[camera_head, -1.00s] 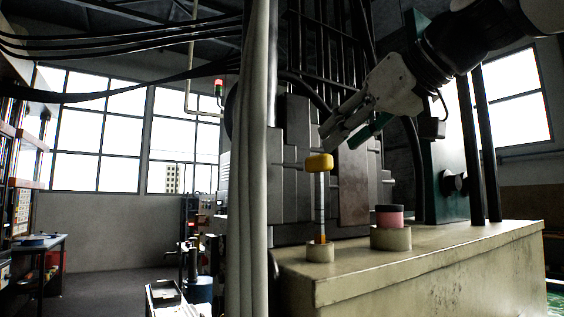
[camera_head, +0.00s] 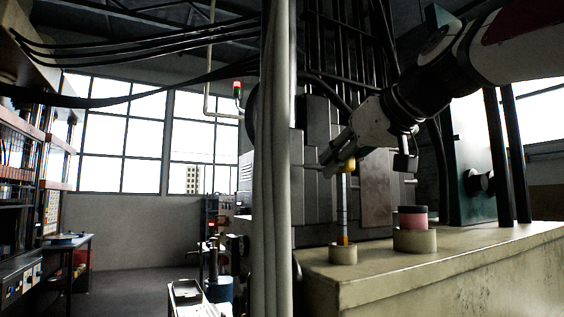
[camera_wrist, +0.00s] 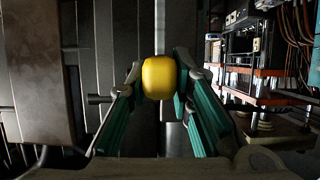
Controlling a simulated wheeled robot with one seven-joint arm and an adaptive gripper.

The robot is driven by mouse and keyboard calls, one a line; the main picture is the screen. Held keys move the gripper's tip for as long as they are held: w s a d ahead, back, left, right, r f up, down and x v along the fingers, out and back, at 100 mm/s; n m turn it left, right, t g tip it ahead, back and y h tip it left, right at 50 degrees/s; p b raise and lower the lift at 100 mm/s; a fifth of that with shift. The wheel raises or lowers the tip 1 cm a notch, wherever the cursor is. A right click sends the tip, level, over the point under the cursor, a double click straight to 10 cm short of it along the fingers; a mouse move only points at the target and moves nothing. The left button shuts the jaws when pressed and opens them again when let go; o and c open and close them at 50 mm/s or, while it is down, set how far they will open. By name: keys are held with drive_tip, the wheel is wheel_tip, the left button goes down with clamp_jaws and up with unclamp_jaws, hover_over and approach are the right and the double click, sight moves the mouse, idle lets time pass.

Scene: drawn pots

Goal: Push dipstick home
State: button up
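The dipstick has a yellow handle (camera_head: 349,165) on a thin, pale shaft (camera_head: 342,205) with an orange lower part. It stands nearly upright, leaning slightly right, in a cream collar (camera_head: 343,254) on the machine's top. A long stretch of shaft shows above the collar. My gripper (camera_head: 340,165) comes in from the upper right and partly covers the handle. In the wrist view, the yellow handle (camera_wrist: 159,77) sits between the green-padded fingers of my gripper (camera_wrist: 160,75), which appear to press on both sides. The collar is hidden there.
A pink, dark-topped cap (camera_head: 412,219) sits in a second cream collar right of the dipstick. A thick grey pole (camera_head: 272,180) stands to the left. Dark grey machine blocks rise behind the dipstick.

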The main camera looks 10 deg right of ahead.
sight(345, 206)
clamp_jaws()
wheel_tip(345, 206, down, 8)
drive_tip(key=b, duration=0.7)
drive_tip(key=shift+f, duration=0.15)
drive_tip(key=o, duration=0.8)
unclamp_jaws()
drive_tip(key=shift+c, duration=0.2)
drive_tip(key=v, duration=1.2)
